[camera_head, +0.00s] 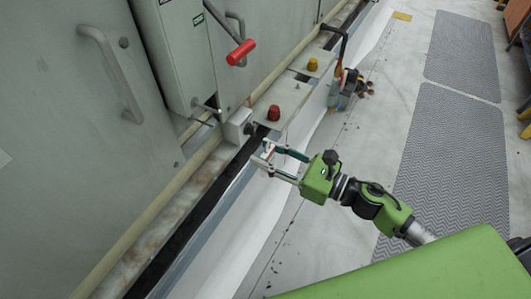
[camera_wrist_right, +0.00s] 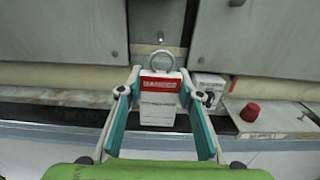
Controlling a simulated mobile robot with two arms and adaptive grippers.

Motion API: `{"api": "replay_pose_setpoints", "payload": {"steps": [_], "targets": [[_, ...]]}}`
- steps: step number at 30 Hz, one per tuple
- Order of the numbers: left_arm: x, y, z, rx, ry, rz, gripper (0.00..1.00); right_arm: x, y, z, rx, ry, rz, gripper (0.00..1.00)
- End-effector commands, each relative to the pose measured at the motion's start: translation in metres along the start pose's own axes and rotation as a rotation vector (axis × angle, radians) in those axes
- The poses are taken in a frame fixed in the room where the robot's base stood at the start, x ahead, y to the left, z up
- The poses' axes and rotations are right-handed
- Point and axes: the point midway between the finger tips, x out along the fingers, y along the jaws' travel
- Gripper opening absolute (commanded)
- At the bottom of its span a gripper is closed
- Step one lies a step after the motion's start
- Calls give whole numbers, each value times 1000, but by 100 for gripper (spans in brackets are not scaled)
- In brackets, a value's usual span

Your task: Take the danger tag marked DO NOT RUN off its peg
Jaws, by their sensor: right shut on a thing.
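The danger tag (camera_wrist_right: 158,103) is a white plate with a red band across its top and a metal ring (camera_wrist_right: 160,61) above it. The band's lettering is too small to read surely. My right gripper (camera_wrist_right: 160,92) has the tag between its two teal-padded fingers and is shut on it. I see nothing passing through the ring. A small round fitting (camera_wrist_right: 160,38) shows on the grey front above it; I cannot tell whether it is the peg. In the head view the right gripper (camera_head: 270,155) is just out from the cabinet's lower ledge. My left gripper is not in view.
Grey cabinet doors (camera_head: 60,130) rise behind the ledge. A small grey box with a black knob (camera_head: 238,124) and a red button (camera_head: 274,112) are close by the gripper. A red-handled lever (camera_head: 241,52) juts out above.

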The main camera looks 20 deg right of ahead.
Motion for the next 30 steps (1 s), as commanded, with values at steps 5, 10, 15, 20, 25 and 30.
{"api": "replay_pose_setpoints", "payload": {"steps": [5,10,15,20,25,30], "targets": [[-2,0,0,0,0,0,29,0,0,4,0,-1,0,17],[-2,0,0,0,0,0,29,0,0,3,0,0,0,17],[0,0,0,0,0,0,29,-3,0,2,0,0,-1,17],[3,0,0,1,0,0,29,-11,-1,1,1,1,-2,17],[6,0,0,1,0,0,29,-20,0,2,0,0,-1,17],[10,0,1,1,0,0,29,-28,0,2,1,1,-1,17]]}}
